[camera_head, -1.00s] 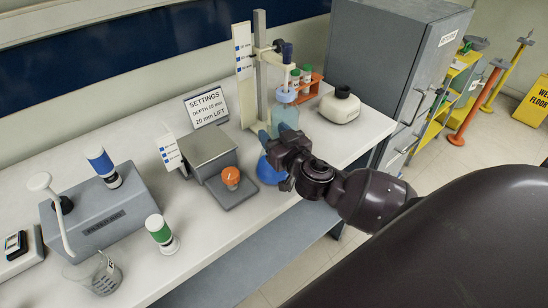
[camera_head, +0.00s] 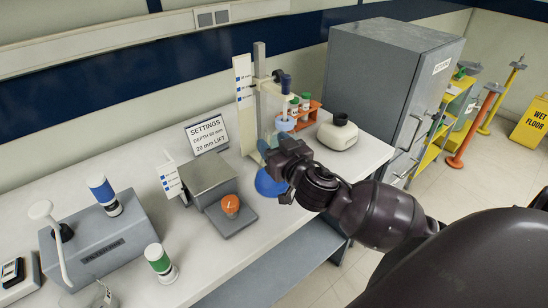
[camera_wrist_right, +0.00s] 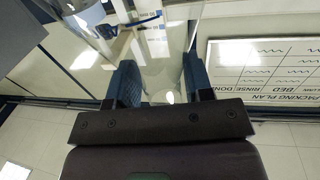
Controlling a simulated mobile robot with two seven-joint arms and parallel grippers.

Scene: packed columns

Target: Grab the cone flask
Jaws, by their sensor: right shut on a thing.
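In the right wrist view, clear glass shows between the two blue fingertips of the gripper (camera_wrist_right: 161,84). The flask looks roughly upright; its clear outline is hard to make out. My left gripper is not in view.
Close behind the flask stand a stand (camera_head: 260,70) and an orange rack (camera_head: 309,110) with green-capped vials. A grey device (camera_head: 206,176) and an orange-capped item (camera_head: 231,205) are to the left. The white bench (camera_head: 357,155) is bare at front right.

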